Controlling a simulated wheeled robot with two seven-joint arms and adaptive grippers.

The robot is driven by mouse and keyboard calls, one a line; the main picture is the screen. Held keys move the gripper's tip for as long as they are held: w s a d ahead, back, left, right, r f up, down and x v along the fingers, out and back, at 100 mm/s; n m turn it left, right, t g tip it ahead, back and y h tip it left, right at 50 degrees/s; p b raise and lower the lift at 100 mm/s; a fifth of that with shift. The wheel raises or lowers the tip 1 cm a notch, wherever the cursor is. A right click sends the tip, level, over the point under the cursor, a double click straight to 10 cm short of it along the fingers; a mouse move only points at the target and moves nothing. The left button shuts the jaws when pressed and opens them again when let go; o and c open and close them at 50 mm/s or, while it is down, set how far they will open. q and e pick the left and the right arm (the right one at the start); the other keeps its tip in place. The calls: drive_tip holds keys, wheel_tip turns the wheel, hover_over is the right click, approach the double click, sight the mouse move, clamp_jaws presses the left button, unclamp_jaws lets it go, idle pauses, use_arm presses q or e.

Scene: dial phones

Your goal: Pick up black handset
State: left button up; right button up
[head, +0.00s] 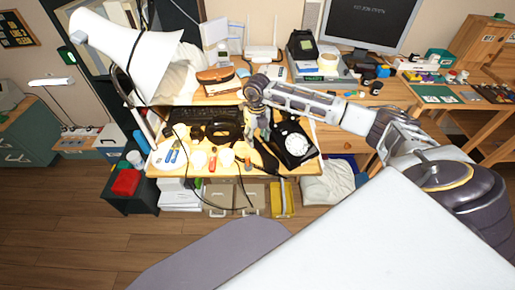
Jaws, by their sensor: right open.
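A black dial phone (302,150) with a white dial sits at the right end of the cluttered wooden desk (283,172). A long black shape, which looks like the black handset (266,158), lies on the desk just left of the phone. My right gripper (258,136) comes in from the right and points down over the desk, above and slightly left of that shape. It is open and looks empty. Whether its fingertips touch anything is too small to tell. My left gripper is not in view.
A dark keyboard (205,114) and black looped items (222,130) lie left of my right gripper. Small tools and round pale items line the desk's front edge. A white lamp (125,50) leans over the left side. A thin cable hangs off the front.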

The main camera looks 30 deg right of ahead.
sight(257, 143)
drive_tip(key=shift+f, duration=0.4)
drive_tip(key=shift+s+f, duration=0.1)
drive_tip(key=shift+f, duration=0.4)
wheel_tip(257, 143, down, 4)
drive_tip(key=shift+s+r+b, duration=0.15)
drive_tip(key=shift+r+b, duration=0.05)
drive_tip(key=shift+b, duration=0.15)
drive_tip(key=shift+f, duration=0.3)
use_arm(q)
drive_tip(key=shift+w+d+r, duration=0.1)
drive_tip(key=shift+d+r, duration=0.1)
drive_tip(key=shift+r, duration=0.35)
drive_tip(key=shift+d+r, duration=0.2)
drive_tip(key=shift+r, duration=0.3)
use_arm(e)
drive_tip(key=shift+r, duration=0.1)
clamp_jaws()
